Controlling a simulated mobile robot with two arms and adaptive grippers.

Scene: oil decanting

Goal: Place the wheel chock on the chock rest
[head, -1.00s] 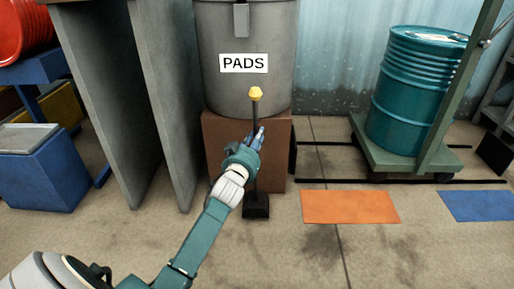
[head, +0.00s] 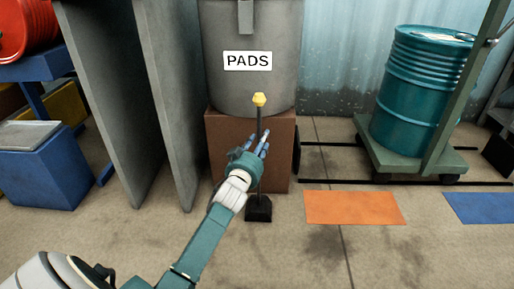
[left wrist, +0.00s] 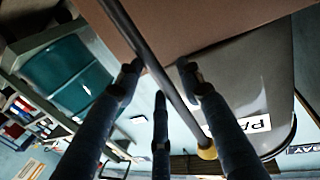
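What looks like the wheel chock is a black block (head: 258,209) on the floor. A thin upright dark pole with a yellow knob (head: 259,100) rises from it, in front of a brown box. My left gripper (head: 258,143) is at the pole, below the knob, with its blue fingers spread. In the left wrist view the pole (left wrist: 148,48) runs between the open fingers (left wrist: 157,88), with the yellow knob (left wrist: 207,150) beyond. I cannot tell whether a finger touches it. My right gripper is not in view. I cannot identify the chock rest for certain.
A grey PADS bin (head: 250,85) stands on the brown box (head: 280,150). Grey upright panels (head: 170,100) stand to the left. A teal drum (head: 415,95) sits on a green trolley (head: 400,160).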

